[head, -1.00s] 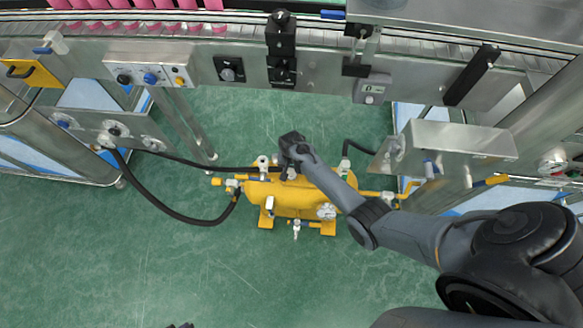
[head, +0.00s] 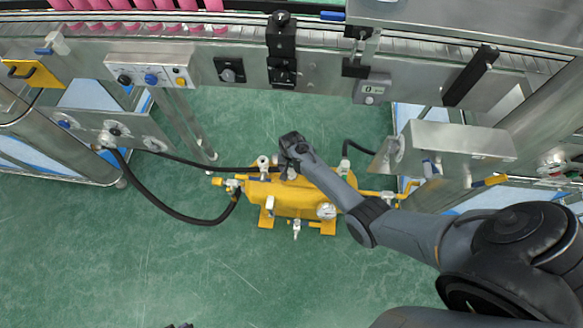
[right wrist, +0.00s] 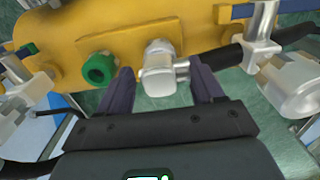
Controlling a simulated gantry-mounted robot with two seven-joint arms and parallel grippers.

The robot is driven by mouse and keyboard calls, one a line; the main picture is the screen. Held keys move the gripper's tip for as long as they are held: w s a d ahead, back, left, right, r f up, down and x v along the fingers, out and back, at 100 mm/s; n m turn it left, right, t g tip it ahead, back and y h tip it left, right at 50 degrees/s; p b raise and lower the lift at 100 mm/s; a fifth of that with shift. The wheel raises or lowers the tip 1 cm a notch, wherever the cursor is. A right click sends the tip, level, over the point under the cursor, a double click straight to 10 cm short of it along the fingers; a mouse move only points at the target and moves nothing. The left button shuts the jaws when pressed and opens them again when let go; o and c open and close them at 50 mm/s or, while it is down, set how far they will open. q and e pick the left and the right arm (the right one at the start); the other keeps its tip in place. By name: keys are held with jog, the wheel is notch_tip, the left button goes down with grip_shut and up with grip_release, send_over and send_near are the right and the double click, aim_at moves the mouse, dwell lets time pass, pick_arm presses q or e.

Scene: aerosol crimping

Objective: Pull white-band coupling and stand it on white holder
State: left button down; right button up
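My right gripper (head: 290,172) is over the top of the yellow tank (head: 298,205). In the right wrist view its two dark fingers (right wrist: 163,88) are apart, one on each side of a silver fitting (right wrist: 157,78) at the tank. A ribbed silver collar joins that fitting to a black hose (right wrist: 218,58) on the right. I cannot tell whether a finger touches it. I cannot make out a white band or the white holder for certain. A tiny dark tip at the bottom edge of the head view may be my left gripper (head: 180,325).
A green ring fitting (right wrist: 99,68) sits on the tank left of my fingers. Another silver fitting (right wrist: 285,85) stands at right. A black hose (head: 180,213) runs from the left panel (head: 115,130) to the tank. The conveyor (head: 200,40) is behind. Green floor is clear in front.

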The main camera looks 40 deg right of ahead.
jog(key=shift+r+p, duration=0.35)
jog(key=shift+r, duration=0.15)
notch_tip(320, 180, up, 10)
jog(key=p, duration=0.4)
jog(key=shift+p, duration=0.3)
jog(key=shift+s+f, duration=0.1)
jog(key=shift+f, duration=0.05)
